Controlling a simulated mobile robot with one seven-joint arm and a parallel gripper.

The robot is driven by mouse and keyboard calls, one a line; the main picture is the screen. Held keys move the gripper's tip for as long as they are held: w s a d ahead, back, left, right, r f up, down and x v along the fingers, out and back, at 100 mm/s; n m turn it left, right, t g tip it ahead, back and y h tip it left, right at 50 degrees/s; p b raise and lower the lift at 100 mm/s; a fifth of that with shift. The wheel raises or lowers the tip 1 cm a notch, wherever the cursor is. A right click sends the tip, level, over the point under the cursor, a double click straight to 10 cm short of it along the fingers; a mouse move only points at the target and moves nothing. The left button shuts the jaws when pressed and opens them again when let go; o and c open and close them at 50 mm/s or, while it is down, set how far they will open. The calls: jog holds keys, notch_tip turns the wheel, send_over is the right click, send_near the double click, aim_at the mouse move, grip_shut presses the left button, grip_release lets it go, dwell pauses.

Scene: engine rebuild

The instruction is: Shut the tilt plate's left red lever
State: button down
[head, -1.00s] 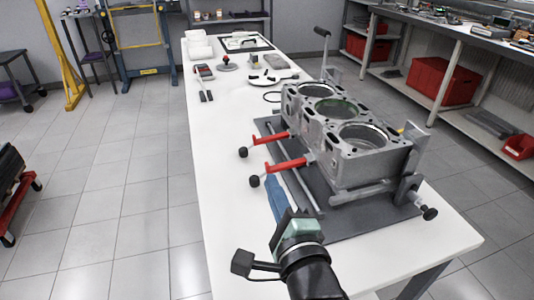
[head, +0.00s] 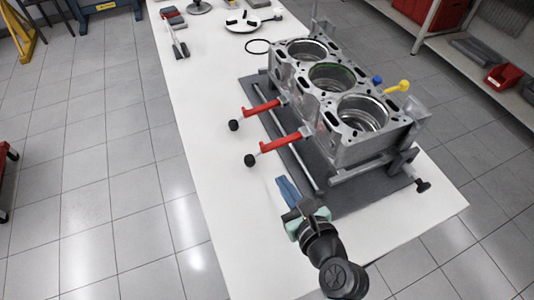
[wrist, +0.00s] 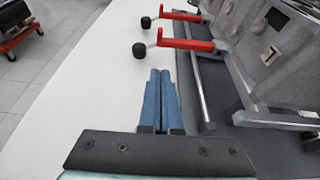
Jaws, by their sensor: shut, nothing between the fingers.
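The dark tilt plate (head: 352,208) lies on the white table with the grey engine block (head: 345,140) on it. Two red levers stick out from its left side, each with a black knob: a farther one (head: 262,108) and a nearer one (head: 282,143). Both also show in the wrist view, the farther (wrist: 180,15) above the nearer (wrist: 185,43). I cannot tell for sure which is called left. My gripper (head: 283,182) has its blue fingers together, empty, in front of the nearer lever and apart from it. In the wrist view the fingertips (wrist: 160,73) point toward the nearer lever's knob.
A silver bar (wrist: 200,92) runs along the plate's left side, right of my fingers. A black knob (head: 423,186) sticks out at the plate's near right. The white table (head: 215,130) is clear left of the levers. Small parts stand at the far end.

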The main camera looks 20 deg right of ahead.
aim_at(265, 151)
jog(key=b+x, duration=0.1)
jog(key=x, duration=0.9)
jog(key=shift+r, duration=0.15)
jog(key=r+m+p, duration=0.1)
jog(key=r+p, duration=0.1)
jog(key=p, duration=0.1)
jog(key=shift+a+y, duration=0.1)
jog(key=shift+y, duration=0.3)
jog(key=d+r+m+y+p, duration=0.3)
jog(key=r+m+p, duration=0.4)
jog(key=p, duration=0.6)
jog(key=shift+d+r+m+t+y, duration=0.2)
jog(key=shift+r+m+t+y, duration=0.2)
jog(key=shift+r+y, duration=0.1)
